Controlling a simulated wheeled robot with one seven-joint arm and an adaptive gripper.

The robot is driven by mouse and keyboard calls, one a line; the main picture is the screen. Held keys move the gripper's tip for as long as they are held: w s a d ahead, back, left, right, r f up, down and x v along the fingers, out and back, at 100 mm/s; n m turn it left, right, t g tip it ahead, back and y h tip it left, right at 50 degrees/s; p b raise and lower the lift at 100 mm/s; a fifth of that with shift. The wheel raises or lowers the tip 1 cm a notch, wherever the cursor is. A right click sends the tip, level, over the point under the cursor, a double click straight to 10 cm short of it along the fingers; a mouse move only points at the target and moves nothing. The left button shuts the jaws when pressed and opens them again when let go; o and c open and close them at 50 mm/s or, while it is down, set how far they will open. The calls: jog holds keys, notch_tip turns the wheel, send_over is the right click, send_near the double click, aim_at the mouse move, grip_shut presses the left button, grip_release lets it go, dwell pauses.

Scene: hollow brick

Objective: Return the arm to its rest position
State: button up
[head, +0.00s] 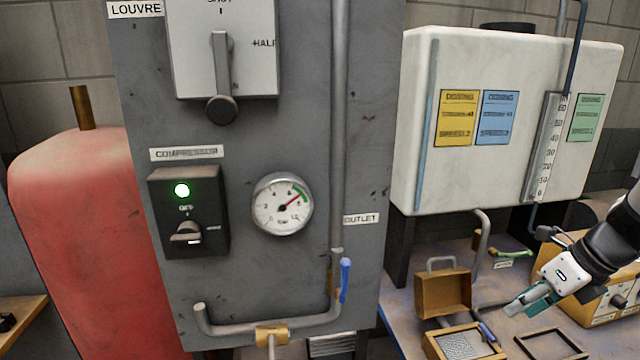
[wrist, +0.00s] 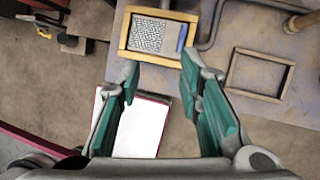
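My gripper (head: 532,299) is at the lower right of the head view, at the end of my black and white arm. In the wrist view my gripper (wrist: 158,88) has its two teal-padded fingers spread wide apart, with nothing between them. It hangs above the bench area and points down toward a wooden-framed tray (wrist: 157,57) with a mesh panel. The same tray (head: 432,346) shows at the bottom of the head view. The fingers appear apart from everything below them.
An open brown box (head: 443,293), a dark empty frame (head: 548,345) and a wooden case (head: 598,311) are near my gripper. A white tank (head: 500,190) hangs behind. A grey panel (head: 260,290) with a gauge, switch and blue-handled valve (head: 345,280) stands left, beside a red tank (head: 85,220).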

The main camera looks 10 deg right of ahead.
jog(key=s+a+r+n, duration=0.3)
jog(key=a+r+n, duration=0.2)
jog(key=a+n, duration=0.35)
jog(key=s+a+r+n, duration=0.2)
jog(key=a+r+n, duration=0.3)
jog(key=a+n, duration=0.35)
jog(key=s+a+r+n+h+p, duration=0.1)
jog(key=s+a+r+n+h, duration=0.1)
jog(key=s+a+n, duration=0.5)
jog(key=s+r+n, duration=0.1)
jog(key=s+n, duration=0.3)
jog(key=n, duration=0.5)
jog(key=shift+s+a+n+h, duration=0.15)
jog(key=shift+a+n+h, duration=0.05)
jog(key=shift+n+h, duration=0.1)
